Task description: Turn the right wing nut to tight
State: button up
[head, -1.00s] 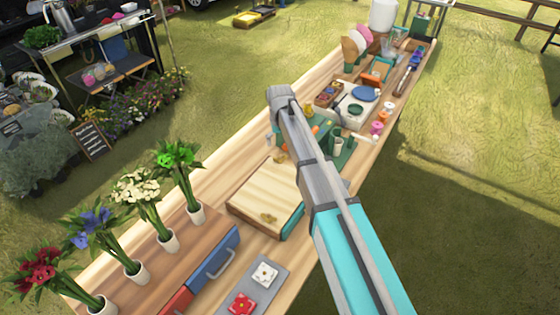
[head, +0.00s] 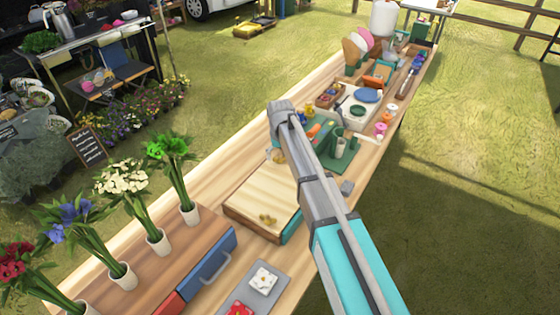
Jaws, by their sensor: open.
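A wooden flower press (head: 262,190) with a pale top board and a teal side lies on the long table, left of my arm. One brass wing nut (head: 268,219) sits near its near edge. A second brass wing nut (head: 278,156) shows at its far edge, close beside my arm and farther right in the picture. How tight either nut is cannot be told. My arm crosses the middle of the view and covers the right part of the press. My gripper cannot be made out; it seems hidden behind the arm.
A green tray (head: 350,155) with a green cup (head: 337,140) lies beyond the press. A drawer box with a blue front (head: 212,262) and a grey tray (head: 255,285) with flower tiles stand nearer. Flower vases (head: 156,242) line the left edge.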

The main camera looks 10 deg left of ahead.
jog(key=shift+f, duration=0.4)
jog(key=shift+c, duration=0.3)
jog(key=c, duration=0.9)
jog(key=shift+c, duration=0.2)
jog(key=shift+m, duration=0.4)
jog(key=m, duration=0.9)
